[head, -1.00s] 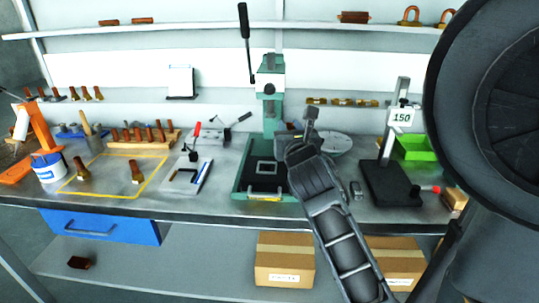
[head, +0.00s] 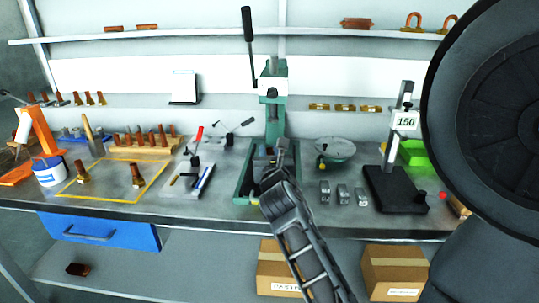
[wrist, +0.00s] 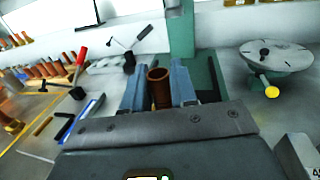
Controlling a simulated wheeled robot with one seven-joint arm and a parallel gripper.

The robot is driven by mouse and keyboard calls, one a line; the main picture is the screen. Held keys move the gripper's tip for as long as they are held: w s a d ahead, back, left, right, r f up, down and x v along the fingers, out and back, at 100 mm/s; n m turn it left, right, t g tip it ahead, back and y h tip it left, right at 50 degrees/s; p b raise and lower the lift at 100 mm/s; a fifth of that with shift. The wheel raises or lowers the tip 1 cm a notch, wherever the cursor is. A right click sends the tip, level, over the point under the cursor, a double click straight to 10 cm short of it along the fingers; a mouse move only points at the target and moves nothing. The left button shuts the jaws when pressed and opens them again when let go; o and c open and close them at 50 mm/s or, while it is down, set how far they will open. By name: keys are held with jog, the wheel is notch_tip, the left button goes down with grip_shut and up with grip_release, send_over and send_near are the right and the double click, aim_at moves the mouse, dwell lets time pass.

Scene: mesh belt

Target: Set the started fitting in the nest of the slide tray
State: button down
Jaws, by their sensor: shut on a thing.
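In the wrist view, my gripper (wrist: 158,85) is shut on a copper-brown fitting (wrist: 160,90), a tube with its open end up between the two blue-grey fingers. In the head view, my gripper (head: 280,150) is in front of the green press (head: 273,95), over its base. The fitting cannot be made out there. The slide tray (head: 242,185) at the press base shows only as a green-edged dark strip; my gripper and arm cover most of it and its nest. Whether the fitting touches the tray cannot be told.
Left of the press is a clamp fixture (head: 190,180) with a red-tipped handle. A yellow outline (head: 110,200) holds two copper fittings. To the right are a round plate (head: 333,149), small metal blocks (head: 342,194) and a height gauge (head: 396,188).

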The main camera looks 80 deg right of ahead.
jog(key=c, duration=0.9)
grip_release()
jog(key=shift+f, duration=0.1)
jog(key=shift+a, duration=0.15)
jog(key=b+v, duration=0.2)
jog(key=v, duration=0.9)
jog(key=shift+s+a+b, duration=0.2)
jog(key=shift+a+b, duration=0.1)
